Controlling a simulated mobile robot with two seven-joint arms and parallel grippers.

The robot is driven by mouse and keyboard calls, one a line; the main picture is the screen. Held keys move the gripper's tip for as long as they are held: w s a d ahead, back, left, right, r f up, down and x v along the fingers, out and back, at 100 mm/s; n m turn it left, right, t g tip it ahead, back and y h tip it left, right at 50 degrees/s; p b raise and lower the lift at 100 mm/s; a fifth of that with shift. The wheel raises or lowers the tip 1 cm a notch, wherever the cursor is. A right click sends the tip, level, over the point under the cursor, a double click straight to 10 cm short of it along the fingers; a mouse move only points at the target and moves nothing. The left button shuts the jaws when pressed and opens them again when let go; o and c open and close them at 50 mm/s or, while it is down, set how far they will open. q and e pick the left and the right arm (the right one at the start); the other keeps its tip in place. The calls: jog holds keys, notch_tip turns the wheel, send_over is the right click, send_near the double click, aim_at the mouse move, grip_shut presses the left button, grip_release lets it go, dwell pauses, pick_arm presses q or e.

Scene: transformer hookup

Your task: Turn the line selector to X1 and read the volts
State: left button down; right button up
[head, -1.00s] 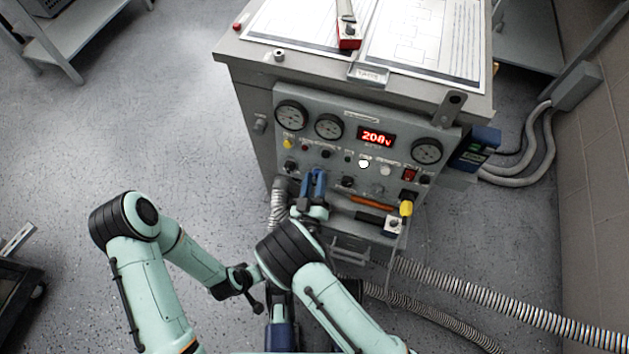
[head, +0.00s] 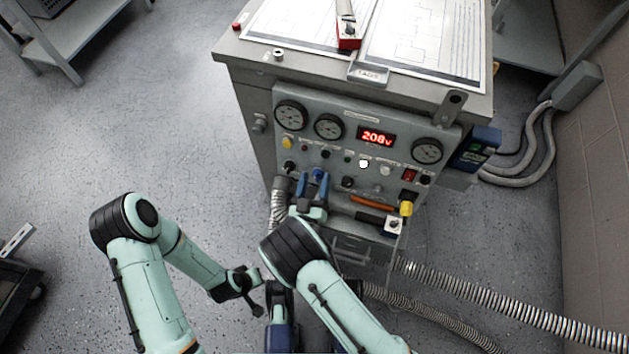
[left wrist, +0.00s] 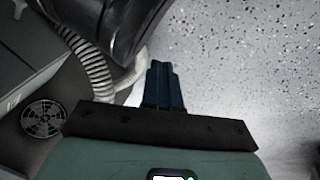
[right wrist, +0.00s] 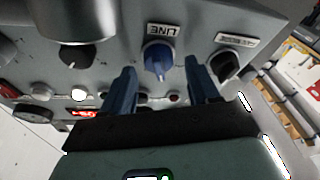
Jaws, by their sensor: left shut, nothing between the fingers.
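The blue line selector knob (right wrist: 158,60) sits below an upside-down LINE plate (right wrist: 162,30) in the right wrist view. Its pale pointer mark faces down in that picture, away from the plate; its position lettering is not legible. The red display (head: 376,138) reads 208 V. My left gripper (left wrist: 162,68) is shut and empty over the floor.
A black knob (right wrist: 226,65) is close beside the right finger in the right wrist view. Round gauges (head: 291,115) line the panel top. Ribbed conduits (head: 470,293) cross the floor.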

pick_arm(q)
jog(key=r, duration=0.1)
jog(key=r+p, duration=0.1)
jog(key=d+r+p, duration=0.1)
jog(key=shift+w+d+r, duration=0.1)
jog(key=shift+w, duration=0.2)
pick_arm(e)
jog(key=v, duration=1.3)
jog(key=shift+s, duration=0.2)
